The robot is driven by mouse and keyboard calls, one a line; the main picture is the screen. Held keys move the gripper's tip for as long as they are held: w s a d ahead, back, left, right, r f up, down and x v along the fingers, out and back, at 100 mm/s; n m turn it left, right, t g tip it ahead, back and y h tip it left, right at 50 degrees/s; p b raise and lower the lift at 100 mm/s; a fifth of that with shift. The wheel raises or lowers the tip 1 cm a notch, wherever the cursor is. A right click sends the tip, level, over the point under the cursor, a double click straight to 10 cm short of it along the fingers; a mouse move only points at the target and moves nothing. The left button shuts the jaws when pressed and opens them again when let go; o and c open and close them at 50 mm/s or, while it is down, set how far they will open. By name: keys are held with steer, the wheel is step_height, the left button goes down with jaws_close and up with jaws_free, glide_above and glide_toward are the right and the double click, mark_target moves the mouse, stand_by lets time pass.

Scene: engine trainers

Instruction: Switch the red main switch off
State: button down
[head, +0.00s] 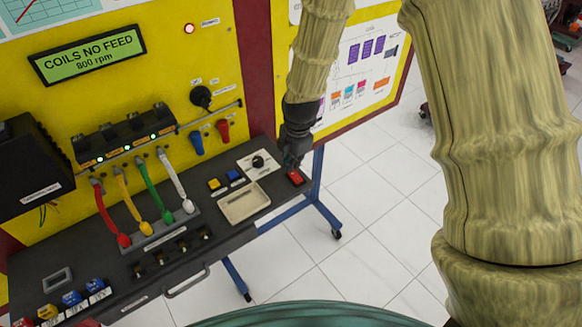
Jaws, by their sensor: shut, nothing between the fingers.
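The red main switch (296,178) is a small red rocker near the right end of the dark bench top. My gripper (291,164) is just above and behind it, pointing down, with its fingers shut and nothing held. The fingertips are close to the switch; I cannot tell whether they touch it. The switch's rocker position is too small to make out. A display (87,55) on the yellow panel reads "COILS NO FEED 800 rpm". A red lamp (189,29) on the panel looks lit.
A white plate with a black knob (259,162), yellow (214,184) and blue (234,175) buttons and a beige tray (243,203) lie left of the switch. Coloured leads (147,190) stand further left. Tiled floor (380,220) is open to the right of the bench.

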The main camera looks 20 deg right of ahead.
mark_target(291, 175)
steer(key=shift+w+a+f+p, duration=0.15)
steer(key=shift+f+p, duration=0.55)
steer(key=shift+f, duration=1.15)
